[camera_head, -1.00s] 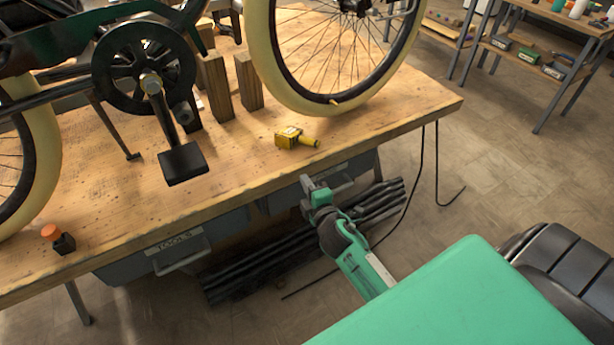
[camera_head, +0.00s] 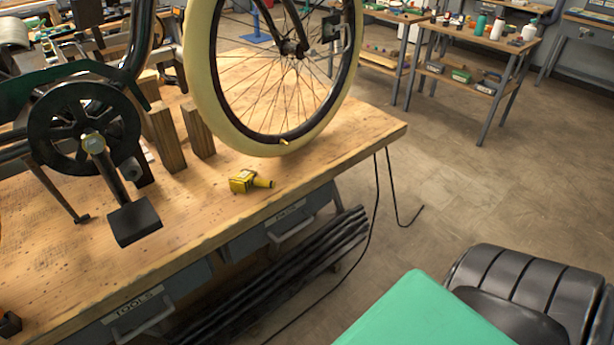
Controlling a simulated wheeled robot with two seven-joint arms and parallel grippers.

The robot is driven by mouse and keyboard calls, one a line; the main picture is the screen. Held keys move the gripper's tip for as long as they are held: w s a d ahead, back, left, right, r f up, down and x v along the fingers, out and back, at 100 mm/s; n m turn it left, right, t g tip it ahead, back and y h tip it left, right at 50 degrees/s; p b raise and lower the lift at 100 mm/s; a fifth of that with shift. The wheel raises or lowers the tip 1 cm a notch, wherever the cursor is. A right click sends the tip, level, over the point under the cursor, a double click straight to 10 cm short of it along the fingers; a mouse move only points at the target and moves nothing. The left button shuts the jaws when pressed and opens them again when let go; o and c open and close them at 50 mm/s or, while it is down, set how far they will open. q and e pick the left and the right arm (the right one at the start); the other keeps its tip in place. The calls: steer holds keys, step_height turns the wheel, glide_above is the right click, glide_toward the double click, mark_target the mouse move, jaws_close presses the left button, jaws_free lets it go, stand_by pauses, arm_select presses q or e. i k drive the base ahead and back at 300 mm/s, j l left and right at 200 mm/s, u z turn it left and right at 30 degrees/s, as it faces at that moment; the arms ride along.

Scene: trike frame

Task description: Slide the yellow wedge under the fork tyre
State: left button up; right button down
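The yellow wedge (camera_head: 249,182) lies on the wooden workbench (camera_head: 305,168), between the fork tyre and the bench's front edge. It is a small block with a narrower round end pointing right. The cream fork tyre (camera_head: 213,95) stands upright on the bench, behind the wedge. A gap of bare wood separates the wedge from the tyre. Neither of my grippers is in view; only a green and black part of my body shows at the lower right.
Wooden blocks (camera_head: 198,132) stand left of the tyre. A crank with a black pedal (camera_head: 134,221) hangs over the bench at left. Drawers (camera_head: 141,312) and dark bars (camera_head: 285,275) are below the bench. A black cable (camera_head: 376,215) hangs at its right end. Shelves (camera_head: 470,80) stand behind.

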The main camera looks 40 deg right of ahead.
mark_target(240, 183)
steer(key=l+u, duration=0.15)
steer(key=l, duration=0.25)
steer(key=l+u, duration=0.15)
steer(key=l, duration=0.3)
steer(key=l+u, duration=0.2)
steer(key=l, duration=0.2)
steer(key=k+l+u, duration=0.15)
steer(key=l, duration=0.25)
steer(key=l+u, duration=0.15)
steer(key=l, duration=0.25)
steer(key=k+l+u, duration=0.15)
steer(key=l, duration=0.25)
steer(key=k+l+u, duration=0.2)
steer(key=l, duration=0.15)
